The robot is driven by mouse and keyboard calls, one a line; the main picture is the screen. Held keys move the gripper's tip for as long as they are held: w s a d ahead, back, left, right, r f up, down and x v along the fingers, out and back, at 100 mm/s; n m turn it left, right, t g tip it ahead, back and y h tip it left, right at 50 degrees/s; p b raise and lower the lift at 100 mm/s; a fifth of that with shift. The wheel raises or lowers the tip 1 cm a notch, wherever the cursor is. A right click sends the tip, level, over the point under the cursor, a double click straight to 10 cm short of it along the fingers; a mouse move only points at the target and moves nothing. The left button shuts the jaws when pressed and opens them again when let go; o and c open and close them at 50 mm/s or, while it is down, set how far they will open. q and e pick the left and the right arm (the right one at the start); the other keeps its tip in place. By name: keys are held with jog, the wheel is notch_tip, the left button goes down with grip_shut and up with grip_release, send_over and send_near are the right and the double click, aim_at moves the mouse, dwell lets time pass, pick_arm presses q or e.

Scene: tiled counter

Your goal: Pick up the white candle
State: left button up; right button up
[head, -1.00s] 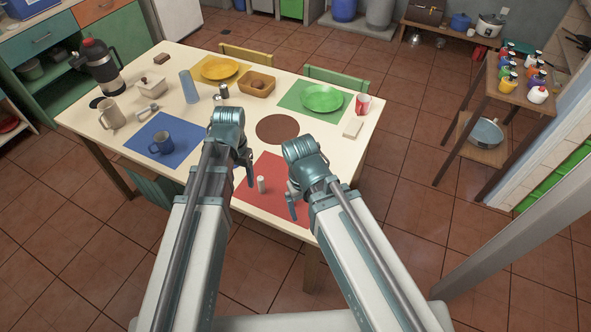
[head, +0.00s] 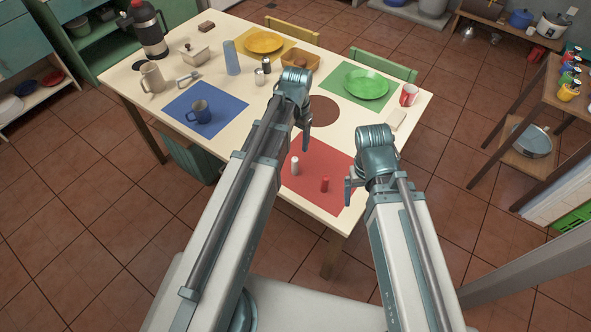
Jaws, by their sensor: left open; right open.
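A small white candle (head: 295,166) stands upright on the red mat (head: 330,204) at the table's near edge. My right gripper (head: 349,190) is open and empty, to the right of the red cylinder. Its fingers are partly hidden by the wrist.
A blue mug (head: 200,112) stands on a blue mat (head: 228,106). A green plate (head: 366,84), a red-and-white cup (head: 409,95) and a wooden basket (head: 300,61) are farther back.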

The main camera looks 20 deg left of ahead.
aim_at(295, 159)
pick_arm(q)
notch_tip(295, 159, down, 5)
jog(key=b, duration=0.4)
jog(key=shift+f, duration=0.15)
pick_arm(e)
notch_tip(295, 159, down, 5)
jog(key=shift+f, duration=0.2)
pick_arm(q)
jog(key=f+b, duration=0.5)
jog(key=shift+a+f, duration=0.2)
jog(key=shift+a, duration=0.05)
pick_arm(e)
notch_tip(295, 159, down, 5)
jog(key=shift+f, duration=0.15)
pick_arm(q)
jog(key=shift+r, duration=0.15)
grip_shut()
